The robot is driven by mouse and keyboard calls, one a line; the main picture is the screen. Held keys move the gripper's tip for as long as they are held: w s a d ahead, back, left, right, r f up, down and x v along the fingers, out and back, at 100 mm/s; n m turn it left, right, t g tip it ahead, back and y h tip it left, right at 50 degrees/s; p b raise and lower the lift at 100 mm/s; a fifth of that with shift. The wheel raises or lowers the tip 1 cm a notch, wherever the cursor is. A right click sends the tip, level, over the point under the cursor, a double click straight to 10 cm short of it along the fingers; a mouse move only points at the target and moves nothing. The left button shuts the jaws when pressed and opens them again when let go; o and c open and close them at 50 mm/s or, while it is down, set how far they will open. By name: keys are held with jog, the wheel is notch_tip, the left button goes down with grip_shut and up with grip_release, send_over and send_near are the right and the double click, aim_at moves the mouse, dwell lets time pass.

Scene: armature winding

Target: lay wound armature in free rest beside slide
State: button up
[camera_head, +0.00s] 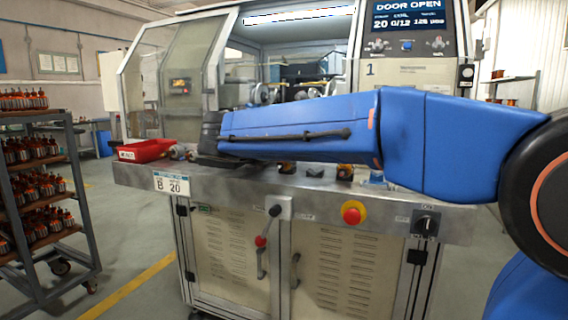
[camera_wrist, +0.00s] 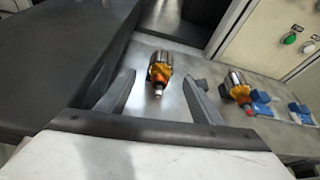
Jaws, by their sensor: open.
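In the wrist view, an armature (camera_wrist: 160,72) with a dark core, orange-yellow winding and pale shaft end lies over the grey metal ledge. My gripper (camera_wrist: 159,80) is open, with one finger on each side of it and gaps showing. Whether a rest is under it is hidden. A second armature (camera_wrist: 239,88) lies to the right at a blue rest (camera_wrist: 262,98). Farther right, another blue rest (camera_wrist: 300,112) looks empty. In the head view, my gripper (camera_head: 207,150) is low over the ledge, partly behind my arm, near an armature end (camera_head: 178,152).
A red bin (camera_head: 144,150) stands at the ledge's left end. The winding machine's door (camera_head: 180,85) stands behind; its screen (camera_head: 408,18) reads DOOR OPEN. A red emergency button (camera_head: 353,213) is on the front. A rack of armatures (camera_head: 40,190) stands at left.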

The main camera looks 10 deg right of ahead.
jog(key=r+v, duration=0.1)
jog(key=v, duration=0.8)
jog(key=shift+s+d, duration=0.2)
jog(key=shift+s, duration=0.05)
jog(key=shift+r, duration=0.1)
